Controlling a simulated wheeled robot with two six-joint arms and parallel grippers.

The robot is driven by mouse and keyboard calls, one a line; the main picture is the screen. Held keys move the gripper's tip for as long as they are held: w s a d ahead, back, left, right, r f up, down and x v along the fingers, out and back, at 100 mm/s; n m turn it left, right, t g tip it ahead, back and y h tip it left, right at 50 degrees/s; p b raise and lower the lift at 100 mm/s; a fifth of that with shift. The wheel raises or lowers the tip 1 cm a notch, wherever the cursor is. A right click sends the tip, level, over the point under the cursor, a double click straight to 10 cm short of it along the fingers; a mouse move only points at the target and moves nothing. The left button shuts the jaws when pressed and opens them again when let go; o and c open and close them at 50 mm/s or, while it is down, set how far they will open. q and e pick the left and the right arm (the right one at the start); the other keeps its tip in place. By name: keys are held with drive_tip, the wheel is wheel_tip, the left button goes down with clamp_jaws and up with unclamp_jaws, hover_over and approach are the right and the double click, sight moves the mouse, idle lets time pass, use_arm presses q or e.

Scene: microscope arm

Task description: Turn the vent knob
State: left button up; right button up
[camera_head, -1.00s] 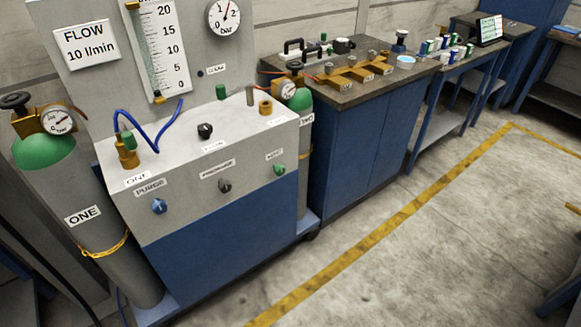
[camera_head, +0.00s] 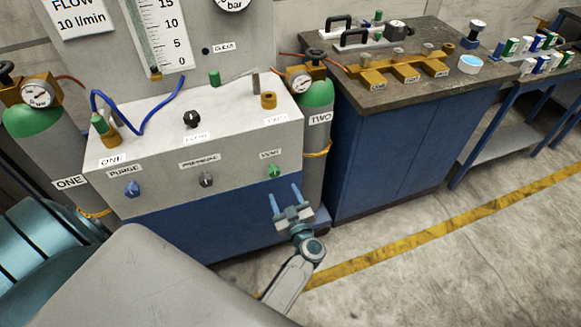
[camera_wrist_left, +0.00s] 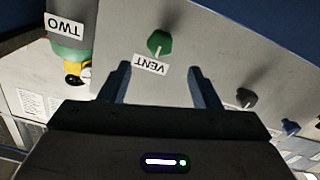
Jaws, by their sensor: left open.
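The green vent knob (camera_head: 274,170) is on the sloping front panel at the right, beside its VENT label. It also shows in the left wrist view (camera_wrist_left: 159,43), upside down, beyond and between my fingers. My left gripper (camera_head: 284,196) is open and empty, just below and a little right of the knob in the head view. Its two fingers (camera_wrist_left: 161,84) point toward the panel, apart from the knob. My right gripper is not in view.
The grey pressure knob (camera_head: 206,179) and blue purge knob (camera_head: 132,189) sit left on the same panel. Cylinder TWO (camera_head: 318,125) stands close right of the console. A dark-topped bench (camera_head: 440,80) is further right. The floor in front is clear.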

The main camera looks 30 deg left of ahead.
sight(275, 174)
use_arm(q)
drive_tip(key=b+x, duration=0.1)
drive_tip(key=x, duration=0.4)
drive_tip(key=shift+a+f, duration=0.1)
drive_tip(key=shift+f, duration=0.05)
drive_tip(key=b+x, duration=0.1)
drive_tip(key=x, duration=0.2)
drive_tip(key=shift+w+a+b, duration=0.2)
drive_tip(key=shift+w+b, duration=0.1)
drive_tip(key=shift+w+a, duration=0.4)
drive_tip(key=shift+a, duration=0.1)
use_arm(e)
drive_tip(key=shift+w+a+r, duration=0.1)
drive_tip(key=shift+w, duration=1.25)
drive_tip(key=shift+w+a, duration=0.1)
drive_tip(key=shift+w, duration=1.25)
use_arm(q)
drive_tip(key=c, duration=1)
